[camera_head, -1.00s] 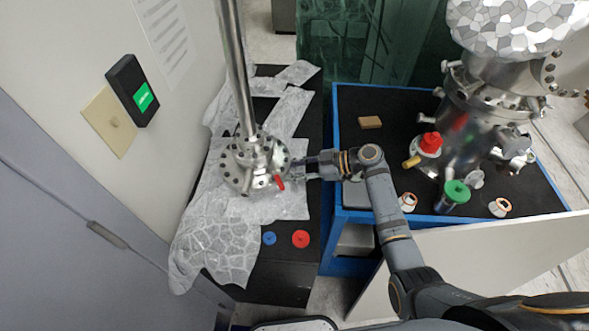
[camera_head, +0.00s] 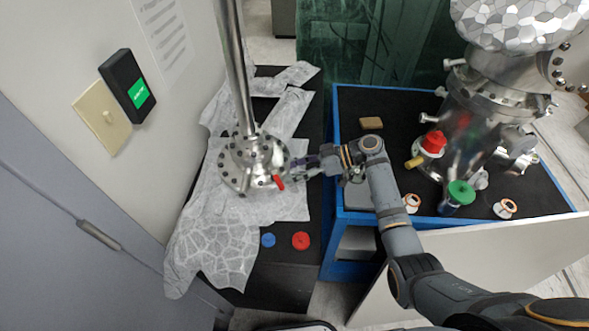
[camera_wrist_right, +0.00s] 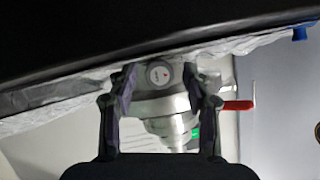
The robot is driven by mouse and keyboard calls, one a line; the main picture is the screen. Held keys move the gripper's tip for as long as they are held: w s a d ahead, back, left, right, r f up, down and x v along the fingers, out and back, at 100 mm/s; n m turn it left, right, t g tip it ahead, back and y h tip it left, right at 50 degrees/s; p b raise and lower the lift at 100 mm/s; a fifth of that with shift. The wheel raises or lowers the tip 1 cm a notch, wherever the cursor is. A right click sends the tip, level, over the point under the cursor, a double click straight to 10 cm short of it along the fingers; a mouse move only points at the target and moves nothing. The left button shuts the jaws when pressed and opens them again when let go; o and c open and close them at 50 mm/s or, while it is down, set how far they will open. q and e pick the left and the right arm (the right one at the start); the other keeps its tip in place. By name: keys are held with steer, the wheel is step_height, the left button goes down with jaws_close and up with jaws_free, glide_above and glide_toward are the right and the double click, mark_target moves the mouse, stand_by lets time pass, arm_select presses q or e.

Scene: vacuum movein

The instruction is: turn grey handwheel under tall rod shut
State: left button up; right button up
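The tall metal rod (camera_head: 236,70) rises from a round bolted flange (camera_head: 240,185) on the left bench. A steel valve body with a red lever (camera_head: 278,182) sits at its foot. In the right wrist view, a round grey end (camera_wrist_right: 160,74), apparently the handwheel, with a pale disc and small red mark, faces me between my right fingers. My right gripper (camera_head: 297,170) comes in from the right, beside the valve body. Its fingers (camera_wrist_right: 161,78) are apart, one on each side of the grey end; contact is unclear. The red lever (camera_wrist_right: 238,106) is just right of one finger. My left gripper is out of view.
Crumpled foil (camera_head: 212,235) lies under the flange. A blue cap (camera_head: 268,240) and a red cap (camera_head: 301,240) lie in front. The blue-edged table (camera_head: 400,110) at the right holds a steel chamber and loose fittings. A wall (camera_head: 60,50) stands close left.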

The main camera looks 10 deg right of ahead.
steer(key=shift+d+r, duration=0.1)
steer(key=shift+d, duration=0.15)
steer(key=v, duration=1.1)
steer(key=shift+d, duration=0.2)
steer(key=shift+r, duration=0.1)
